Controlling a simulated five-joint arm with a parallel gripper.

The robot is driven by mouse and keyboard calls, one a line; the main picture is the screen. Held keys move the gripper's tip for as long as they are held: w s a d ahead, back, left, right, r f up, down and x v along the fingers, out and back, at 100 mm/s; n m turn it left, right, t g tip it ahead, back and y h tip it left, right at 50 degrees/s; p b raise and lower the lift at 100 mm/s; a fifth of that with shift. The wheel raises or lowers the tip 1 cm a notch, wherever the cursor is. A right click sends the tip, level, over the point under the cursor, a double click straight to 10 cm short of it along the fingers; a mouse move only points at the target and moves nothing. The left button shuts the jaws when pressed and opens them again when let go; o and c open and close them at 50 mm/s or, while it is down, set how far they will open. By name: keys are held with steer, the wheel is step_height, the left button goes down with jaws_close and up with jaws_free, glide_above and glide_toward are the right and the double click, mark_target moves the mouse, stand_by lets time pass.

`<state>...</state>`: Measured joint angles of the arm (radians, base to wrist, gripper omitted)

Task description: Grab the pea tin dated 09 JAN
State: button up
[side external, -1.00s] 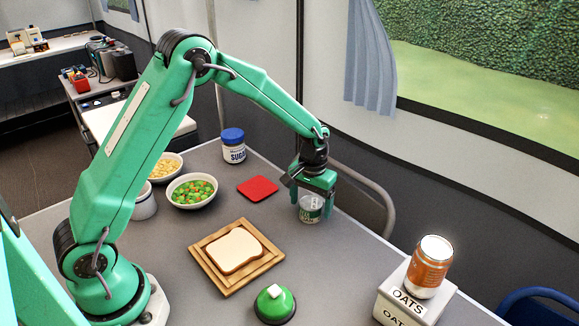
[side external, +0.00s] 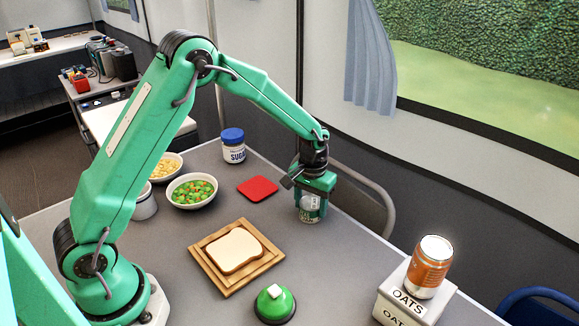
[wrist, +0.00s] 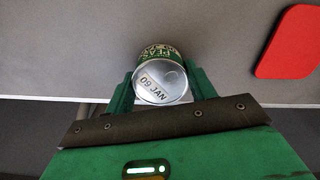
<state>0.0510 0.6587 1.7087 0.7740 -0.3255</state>
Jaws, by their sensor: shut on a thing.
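The pea tin (side external: 311,212) is a short silver tin with a green label, on the grey table near its far right edge. In the wrist view its lid (wrist: 160,83) reads "09 JAN" and its label reads "PEAS". My gripper (side external: 312,200) reaches down over it from above. In the wrist view my gripper's green fingers (wrist: 160,95) stand on both sides of the tin, shut on it. The tin looks upright and at table level; I cannot tell if it touches the table.
A red mat (side external: 258,188) lies left of the tin. Bread sits on a wooden board (side external: 205,256) in front, with a green-domed item (side external: 274,303) nearby. A sugar jar (side external: 233,150) and bowls (side external: 192,190) stand behind. An orange can (side external: 429,262) tops an oats box (side external: 395,301) at right.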

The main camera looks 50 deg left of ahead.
mark_target(311, 202)
steer(key=shift+r, duration=0.1)
steer(key=shift+r, duration=0.8)
step_height(311, 202, up, 2)
steer(key=shift+r, duration=0.2)
steer(key=s+d+r, duration=0.6)
steer(key=d+r, duration=0.1)
steer(key=d, duration=0.2)
steer(key=shift+s+d, duration=0.25)
steer(key=shift+d, duration=0.1)
